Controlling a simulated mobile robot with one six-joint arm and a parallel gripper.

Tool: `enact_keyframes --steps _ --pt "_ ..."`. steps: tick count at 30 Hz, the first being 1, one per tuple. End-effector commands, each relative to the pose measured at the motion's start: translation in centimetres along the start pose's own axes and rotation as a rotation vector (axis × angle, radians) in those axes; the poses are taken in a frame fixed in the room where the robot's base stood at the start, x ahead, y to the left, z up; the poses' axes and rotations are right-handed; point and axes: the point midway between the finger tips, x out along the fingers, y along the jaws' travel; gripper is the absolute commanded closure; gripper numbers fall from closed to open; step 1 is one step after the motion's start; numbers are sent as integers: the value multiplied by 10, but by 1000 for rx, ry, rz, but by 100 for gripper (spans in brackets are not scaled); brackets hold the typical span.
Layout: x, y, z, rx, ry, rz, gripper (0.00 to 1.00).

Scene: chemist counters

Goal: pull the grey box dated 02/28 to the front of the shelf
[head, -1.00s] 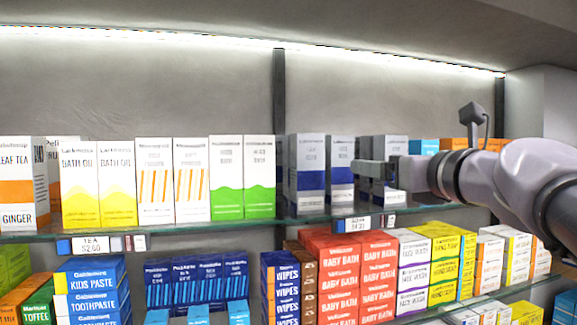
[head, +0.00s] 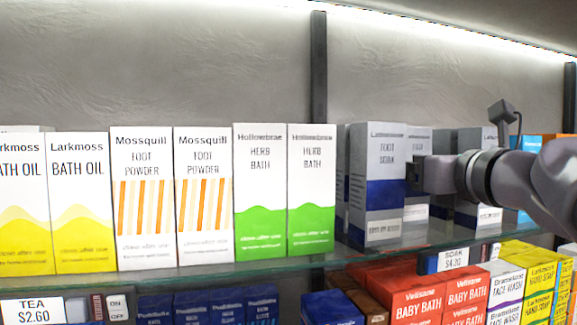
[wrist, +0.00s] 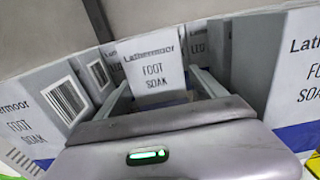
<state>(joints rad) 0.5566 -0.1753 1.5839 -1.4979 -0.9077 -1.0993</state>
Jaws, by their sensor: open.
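Grey foot soak boxes with blue lower bands stand upright on the glass shelf (head: 240,268). In the head view, one large box (head: 379,180) stands in front, left of my gripper (head: 418,174). Another box (head: 419,141) is partly hidden behind the gripper. In the wrist view, my gripper (wrist: 158,85) is open, and a foot soak box (wrist: 154,60) shows between and beyond its fingers. Whether they touch it I cannot tell. Neighbouring boxes stand close on the left (wrist: 30,118) and right (wrist: 298,70). I cannot read any 02/28 date.
Green-and-white herb bath boxes (head: 311,185) and orange-striped foot powder boxes (head: 142,200) stand to the left. The back wall (head: 170,60) is bare above the boxes.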

Motion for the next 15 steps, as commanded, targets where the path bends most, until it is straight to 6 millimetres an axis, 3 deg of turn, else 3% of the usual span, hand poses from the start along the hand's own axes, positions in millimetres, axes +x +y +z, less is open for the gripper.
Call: enact_keyframes --steps 11,15 --pt "-1 0 0 0 0 0 22" --pt "-1 0 0 0 0 0 49"
